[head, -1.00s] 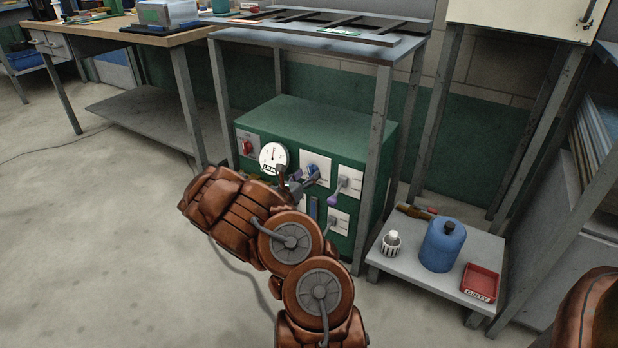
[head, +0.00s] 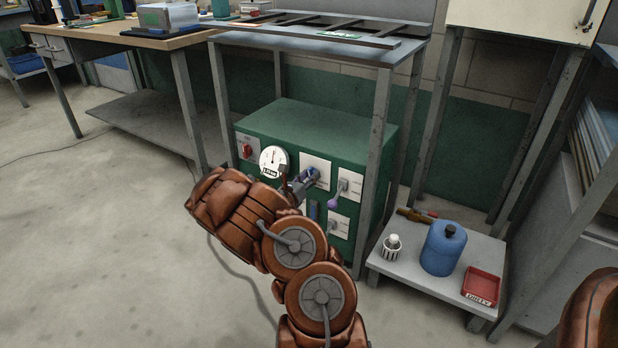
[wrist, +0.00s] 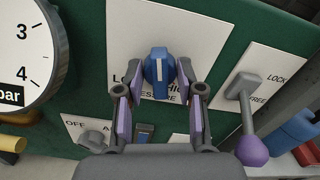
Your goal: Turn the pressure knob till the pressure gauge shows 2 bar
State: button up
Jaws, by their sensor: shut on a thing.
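The blue pressure knob (wrist: 159,72) sits on a white plate on the green cabinet. Its white line points almost straight up in the wrist view. My gripper (wrist: 160,85) has its fingers on either side of the knob, shut on it. In the head view, my gripper (head: 306,178) reaches the cabinet front and partly covers the knob. The round white pressure gauge (head: 274,160) is left of the knob, its needle pointing roughly up; its small readout is too small to read. The wrist view shows only the gauge's right part (wrist: 22,50), with 3, 4 and "bar", and no needle.
A lever with a purple ball (wrist: 251,150) stands close right of my gripper. A grey knob (wrist: 95,138) is below left. Table legs flank the green cabinet (head: 320,125). A low table at right holds a blue canister (head: 443,250) and a red tray (head: 482,285).

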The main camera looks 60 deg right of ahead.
jog(key=shift+c, duration=0.8)
jog(key=shift+m, duration=1.5)
jog(key=o, duration=1.2)
jog(key=shift+c, duration=0.2)
jog(key=shift+a, duration=0.1)
jog(key=a, duration=1.1)
jog(key=shift+s+a, duration=0.25)
jog(key=shift+a, duration=0.15)
